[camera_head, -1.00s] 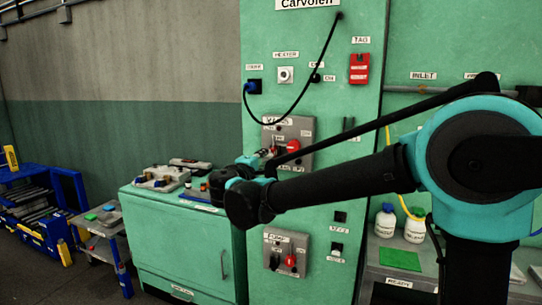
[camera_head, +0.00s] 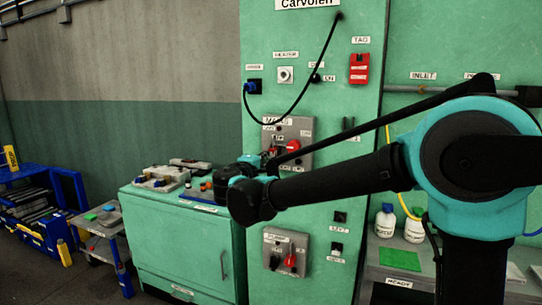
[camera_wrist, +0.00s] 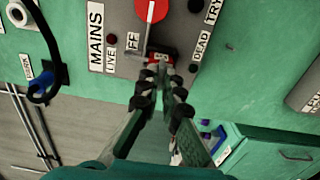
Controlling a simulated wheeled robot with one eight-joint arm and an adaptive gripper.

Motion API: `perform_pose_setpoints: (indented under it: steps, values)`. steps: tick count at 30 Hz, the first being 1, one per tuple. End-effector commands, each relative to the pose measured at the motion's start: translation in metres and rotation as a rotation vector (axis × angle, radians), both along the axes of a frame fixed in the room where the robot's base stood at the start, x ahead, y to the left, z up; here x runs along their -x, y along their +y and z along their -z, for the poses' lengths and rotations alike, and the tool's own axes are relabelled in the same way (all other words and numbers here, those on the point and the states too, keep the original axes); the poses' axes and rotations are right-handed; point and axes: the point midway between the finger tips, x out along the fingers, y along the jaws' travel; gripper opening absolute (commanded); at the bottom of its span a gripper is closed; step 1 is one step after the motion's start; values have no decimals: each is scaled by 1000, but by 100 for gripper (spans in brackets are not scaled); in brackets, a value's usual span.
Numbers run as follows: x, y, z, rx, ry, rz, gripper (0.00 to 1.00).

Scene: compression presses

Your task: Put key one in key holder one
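A grey MAINS panel (camera_wrist: 120,20) with a red round knob (camera_wrist: 150,10) fills the top of the wrist view; it also shows in the head view (camera_head: 300,130), partly behind my arm. A small red and dark piece, possibly key one (camera_wrist: 163,56), is below the knob at my fingertips. My gripper (camera_wrist: 164,76) reaches up to it, its fingers close together with a narrow gap between them. I cannot tell whether they grip the piece. Two small dark sockets with blurred labels, the upper (camera_head: 340,217) possibly reading KEY 1, are lower on the green cabinet; which is key holder one is unclear.
A second grey panel (camera_head: 286,252) with a red knob is low on the cabinet. A black cable (camera_head: 318,72) hangs above the MAINS panel. A green bench (camera_head: 180,240) with assorted parts stands left. White bottles (camera_head: 414,228) stand right, behind my arm.

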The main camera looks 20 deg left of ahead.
Motion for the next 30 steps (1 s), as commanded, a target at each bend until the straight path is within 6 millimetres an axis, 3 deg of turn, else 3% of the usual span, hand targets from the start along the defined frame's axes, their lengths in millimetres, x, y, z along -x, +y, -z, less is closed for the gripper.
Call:
perform_pose_setpoints:
  steps: [30]
  values:
    - [20,2,0,0,0,-1,0]
